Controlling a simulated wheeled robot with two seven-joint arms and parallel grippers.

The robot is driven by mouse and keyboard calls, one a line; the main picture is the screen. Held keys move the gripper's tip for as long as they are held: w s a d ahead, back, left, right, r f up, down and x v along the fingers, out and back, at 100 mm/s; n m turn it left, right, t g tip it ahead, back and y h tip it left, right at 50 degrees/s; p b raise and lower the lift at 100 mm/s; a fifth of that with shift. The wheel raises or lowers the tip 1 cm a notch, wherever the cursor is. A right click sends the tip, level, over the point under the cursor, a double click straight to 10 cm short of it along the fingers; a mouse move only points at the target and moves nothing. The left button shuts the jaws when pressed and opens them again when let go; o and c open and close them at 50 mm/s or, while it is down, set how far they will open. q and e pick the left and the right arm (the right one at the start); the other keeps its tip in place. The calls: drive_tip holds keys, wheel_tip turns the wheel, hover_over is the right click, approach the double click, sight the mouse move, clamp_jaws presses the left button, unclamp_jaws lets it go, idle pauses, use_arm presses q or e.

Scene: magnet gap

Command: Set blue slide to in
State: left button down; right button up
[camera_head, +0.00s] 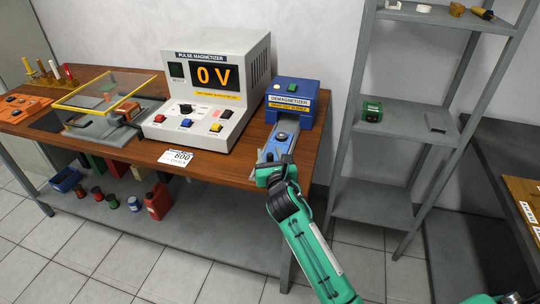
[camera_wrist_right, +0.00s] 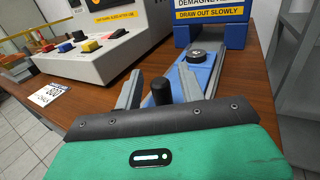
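The blue slide (camera_head: 268,153) sticks out of the front of the blue demagnetizer (camera_head: 292,99) toward the table's front edge. A black upright knob (camera_wrist_right: 161,92) stands at the slide's near end. My right gripper (camera_head: 271,168) is at that end. In the right wrist view its fingers (camera_wrist_right: 160,90) are apart on either side of the knob, with gaps visible.
The pulse magnetizer (camera_head: 215,95), reading 0 V, stands left of the slide, with a white 600 card (camera_head: 178,157) in front. A grey shelf rack (camera_head: 400,125) stands to the right. A yellow-framed clear cover (camera_head: 105,92) is farther left.

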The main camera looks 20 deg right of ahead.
clamp_jaws()
